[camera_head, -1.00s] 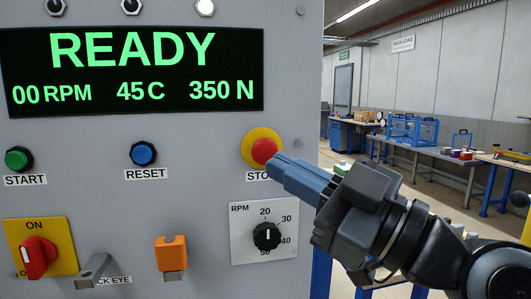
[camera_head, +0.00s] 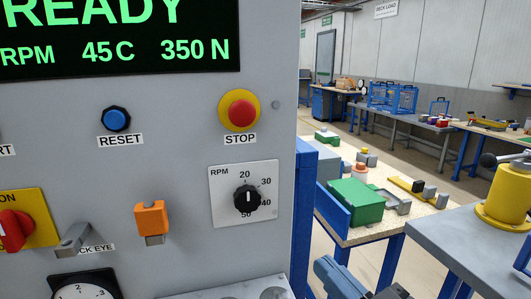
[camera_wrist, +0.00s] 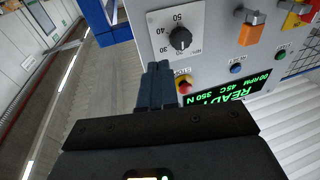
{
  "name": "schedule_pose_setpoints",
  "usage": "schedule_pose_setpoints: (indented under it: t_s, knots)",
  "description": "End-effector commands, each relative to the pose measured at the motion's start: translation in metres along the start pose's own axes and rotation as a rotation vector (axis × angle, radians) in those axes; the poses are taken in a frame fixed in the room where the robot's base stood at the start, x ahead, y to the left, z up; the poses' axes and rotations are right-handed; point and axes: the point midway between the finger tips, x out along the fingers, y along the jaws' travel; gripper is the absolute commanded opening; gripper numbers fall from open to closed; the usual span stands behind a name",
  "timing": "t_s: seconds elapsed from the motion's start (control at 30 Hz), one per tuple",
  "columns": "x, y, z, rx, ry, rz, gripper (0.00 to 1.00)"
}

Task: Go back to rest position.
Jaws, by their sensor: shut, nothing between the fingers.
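My gripper (camera_head: 328,268) shows at the bottom edge of the head view, right of the grey control panel (camera_head: 190,70) and apart from it. In the wrist view its two blue-grey fingers (camera_wrist: 157,82) are together with nothing between them. The red STOP button (camera_head: 243,113) on its yellow ring is in full view, with nothing in front of it. It also shows in the wrist view (camera_wrist: 184,87), just beside the fingers; I cannot tell the gap there. The RPM dial (camera_head: 247,199) is below STOP.
The panel also carries a blue RESET button (camera_head: 116,119), an orange block (camera_head: 151,217) and a red switch (camera_head: 14,230). A work table with a green box (camera_head: 355,201) stands right of the panel. A grey table (camera_head: 455,238) bears a yellow fixture (camera_head: 505,195). Open floor lies between.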

Motion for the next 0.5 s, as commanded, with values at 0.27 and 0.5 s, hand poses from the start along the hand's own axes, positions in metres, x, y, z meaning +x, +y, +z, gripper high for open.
schedule_pose_setpoints:
  t_s: [0.27,0.5]
  knots:
    - [-0.097,0.008,0.075,0.09,-0.145,0.23,0.0]
    - [-0.186,0.002,0.107,0.111,-0.237,0.384,0.0]
